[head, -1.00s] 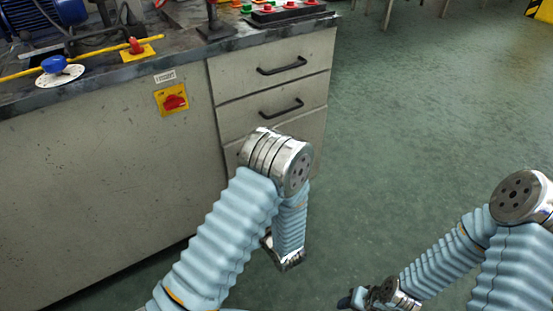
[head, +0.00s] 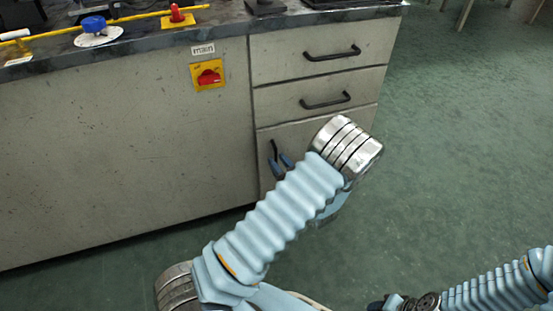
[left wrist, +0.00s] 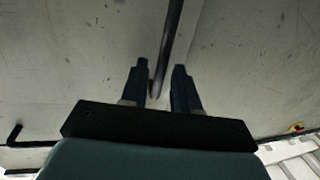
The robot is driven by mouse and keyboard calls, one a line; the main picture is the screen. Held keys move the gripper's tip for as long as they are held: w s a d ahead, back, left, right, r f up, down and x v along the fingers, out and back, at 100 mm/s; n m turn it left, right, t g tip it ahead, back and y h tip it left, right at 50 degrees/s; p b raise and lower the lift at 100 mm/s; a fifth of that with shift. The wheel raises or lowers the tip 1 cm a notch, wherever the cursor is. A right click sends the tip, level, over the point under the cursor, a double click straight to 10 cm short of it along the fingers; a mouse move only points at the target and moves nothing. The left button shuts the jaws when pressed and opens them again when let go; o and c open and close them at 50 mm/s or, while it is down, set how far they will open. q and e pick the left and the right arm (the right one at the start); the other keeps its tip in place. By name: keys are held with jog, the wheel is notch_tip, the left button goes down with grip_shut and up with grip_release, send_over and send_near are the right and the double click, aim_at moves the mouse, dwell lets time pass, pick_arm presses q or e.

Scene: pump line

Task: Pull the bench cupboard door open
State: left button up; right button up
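The bench cupboard door (head: 268,180) is the pale lower panel under two drawers and looks shut. Its dark upright handle (head: 274,149) shows in the head view beside my left gripper (head: 283,166). In the left wrist view, the handle (left wrist: 172,40) runs down between the two fingers of my left gripper (left wrist: 160,88). The fingers are apart, with gaps beside the bar, so the gripper is open around it. My left forearm hides the door's right part in the head view. My right arm is at the lower right; its gripper is not clear at the bottom edge.
Two drawers with black handles, an upper one (head: 332,54) and a lower one (head: 326,101), sit above the door. A red switch on a yellow plate (head: 208,76) is on the panel to the left. Green floor (head: 450,150) is clear to the right.

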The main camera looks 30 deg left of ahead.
pick_arm(q)
jog(key=shift+x, duration=1)
jog(key=shift+c, duration=0.3)
grip_shut()
